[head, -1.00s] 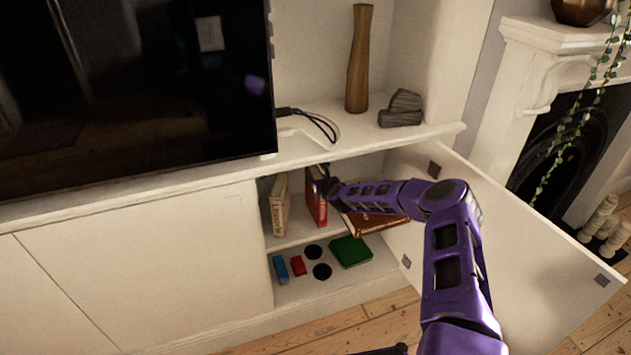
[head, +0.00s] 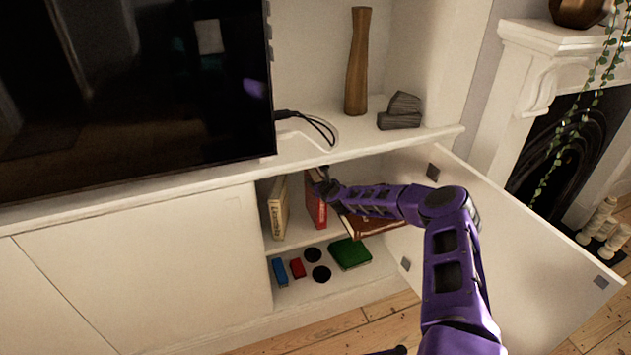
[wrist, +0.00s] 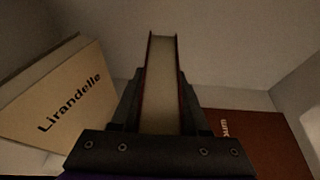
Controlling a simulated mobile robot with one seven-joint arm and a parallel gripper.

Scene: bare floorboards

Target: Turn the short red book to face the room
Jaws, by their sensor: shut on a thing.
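The short red book (head: 317,212) stands upright on the upper shelf inside the open cabinet, partly behind my gripper (head: 320,181). In the wrist view, my gripper (wrist: 160,100) is shut on this book (wrist: 161,62), with one finger along each cover. Its pale page edge faces the wrist camera between thin red covers. In the head view, its red side shows below my gripper, and my gripper hides part of its upper end.
A cream book (head: 278,208) lettered "Lirandelle" stands to the left. A brown-red book (head: 372,228) is to the right, partly behind my arm. Below are a green box (head: 349,253), small blue and red blocks and black discs. The open door (head: 520,230) bounds the right.

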